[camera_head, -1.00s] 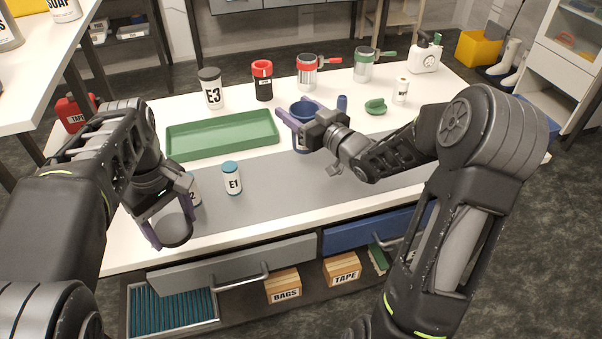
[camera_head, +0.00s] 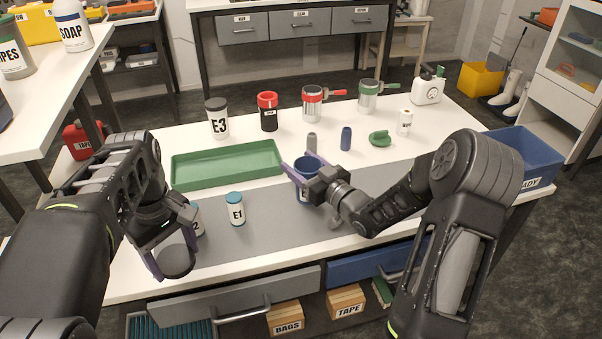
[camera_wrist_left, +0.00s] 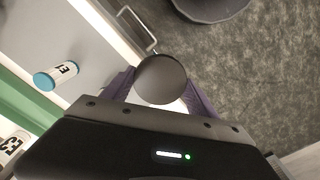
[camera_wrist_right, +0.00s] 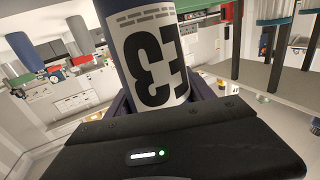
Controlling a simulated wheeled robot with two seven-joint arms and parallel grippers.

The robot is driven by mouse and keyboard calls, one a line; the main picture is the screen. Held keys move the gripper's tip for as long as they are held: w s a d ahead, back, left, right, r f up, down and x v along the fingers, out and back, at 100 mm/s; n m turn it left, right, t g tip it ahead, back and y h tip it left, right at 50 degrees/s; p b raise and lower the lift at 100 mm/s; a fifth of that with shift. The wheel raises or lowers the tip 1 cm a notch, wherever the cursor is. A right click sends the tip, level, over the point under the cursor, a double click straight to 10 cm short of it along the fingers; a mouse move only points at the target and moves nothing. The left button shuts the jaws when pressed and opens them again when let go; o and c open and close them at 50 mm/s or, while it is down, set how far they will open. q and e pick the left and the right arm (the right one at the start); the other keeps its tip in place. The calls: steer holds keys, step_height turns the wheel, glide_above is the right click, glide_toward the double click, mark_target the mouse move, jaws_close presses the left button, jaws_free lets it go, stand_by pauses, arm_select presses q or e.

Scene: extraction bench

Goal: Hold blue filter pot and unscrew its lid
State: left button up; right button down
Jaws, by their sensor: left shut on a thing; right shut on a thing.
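The blue pot (camera_head: 307,168) is in the head view over the grey mat, with its top open. My right gripper (camera_head: 304,174) is shut around it. In the right wrist view the pot (camera_wrist_right: 150,50) shows a white label with large upside-down black characters. I cannot tell whether its base touches the mat. My left gripper (camera_head: 174,256) is shut on a dark round lid (camera_head: 178,264) at the bench's front edge. The lid (camera_wrist_left: 161,79) also shows between the purple fingers in the left wrist view. The lid is apart from the pot.
White bottle E1 (camera_head: 236,210) stands on the mat (camera_head: 262,228), right of my left gripper; another bottle (camera_head: 198,220) is partly hidden behind that gripper. A green tray (camera_head: 225,182) lies behind them. Pot E3 (camera_head: 218,120) and several containers stand at the back.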

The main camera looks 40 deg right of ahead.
step_height(320, 180, down, 3)
steer(key=shift+f, duration=0.1)
arm_select(q)
steer(key=shift+f, duration=0.2)
arm_select(e)
steer(key=shift+f, duration=0.1)
steer(key=shift+c, duration=1.9)
jaws_free()
arm_select(q)
steer(key=shift+r, duration=0.1)
steer(key=shift+r, duration=0.25)
arm_select(e)
steer(key=shift+r, duration=0.35)
arm_select(q)
steer(key=shift+f+b, duration=0.8)
steer(key=shift+f, duration=0.15)
arm_select(e)
steer(key=s, duration=1.2)
steer(key=shift+d+f, duration=0.15)
steer(key=shift+d, duration=0.2)
